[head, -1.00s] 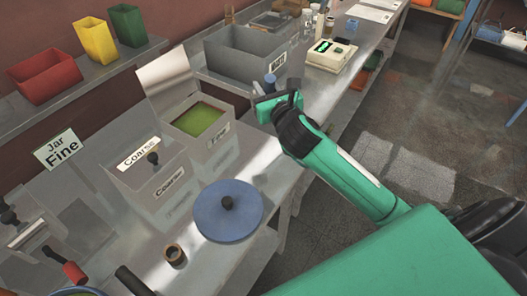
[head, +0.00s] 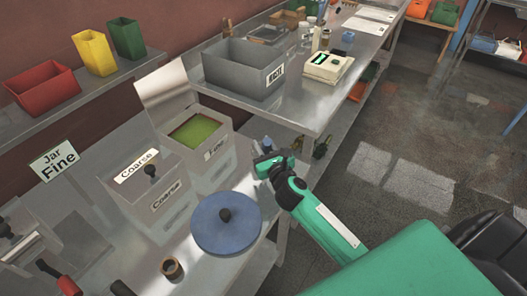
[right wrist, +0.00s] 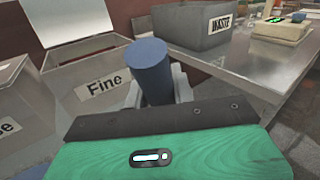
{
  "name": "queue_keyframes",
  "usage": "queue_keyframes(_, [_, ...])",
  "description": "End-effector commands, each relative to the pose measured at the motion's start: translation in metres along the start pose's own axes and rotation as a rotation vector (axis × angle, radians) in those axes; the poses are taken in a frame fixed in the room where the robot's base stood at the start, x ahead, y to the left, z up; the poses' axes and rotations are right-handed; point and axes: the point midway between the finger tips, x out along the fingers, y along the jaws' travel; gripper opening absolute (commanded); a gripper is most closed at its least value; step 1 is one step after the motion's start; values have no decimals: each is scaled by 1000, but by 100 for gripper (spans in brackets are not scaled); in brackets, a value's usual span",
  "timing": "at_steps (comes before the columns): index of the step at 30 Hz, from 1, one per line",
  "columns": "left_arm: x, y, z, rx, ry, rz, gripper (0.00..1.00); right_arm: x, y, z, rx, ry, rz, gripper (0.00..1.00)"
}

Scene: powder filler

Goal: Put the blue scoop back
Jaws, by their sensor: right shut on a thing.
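The blue scoop shows as a thick blue handle (right wrist: 150,70) standing up between the fingers of my right gripper (right wrist: 160,95). In the head view only a small blue tip (head: 267,143) shows above the right gripper (head: 268,163). The gripper is shut on the handle, just right of the open Fine bin (head: 215,151) and near the bench's right edge. The rest of the scoop is hidden behind the gripper.
A round blue lid (head: 225,238) lies on the bench in front of the Fine bin. The closed Coarse bin (head: 165,200) stands left. The grey Waste box (head: 235,75) and a scale (head: 328,66) stand farther back. Small dark items (head: 322,147) show below the bench edge.

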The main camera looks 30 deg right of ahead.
Motion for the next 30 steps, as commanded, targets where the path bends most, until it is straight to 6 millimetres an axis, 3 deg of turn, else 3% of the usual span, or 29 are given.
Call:
queue_keyframes(6, [5,0,1,0,0,0,50,0,2,-24,2,-1,-1,0])
queue_keyframes(17, [7,0,1,1,0,0,50,0,2,-27,1,-1,0,0])
queue_keyframes(18, [7,0,1,1,0,0,50,0,2,-28,1,-1,0,27])
queue_keyframes(21, [6,0,1,1,0,0,50,0,2,-27,1,-1,0,46])
queue_keyframes(30, [5,0,0,1,0,0,50,0,2,-26,1,-1,0,47])
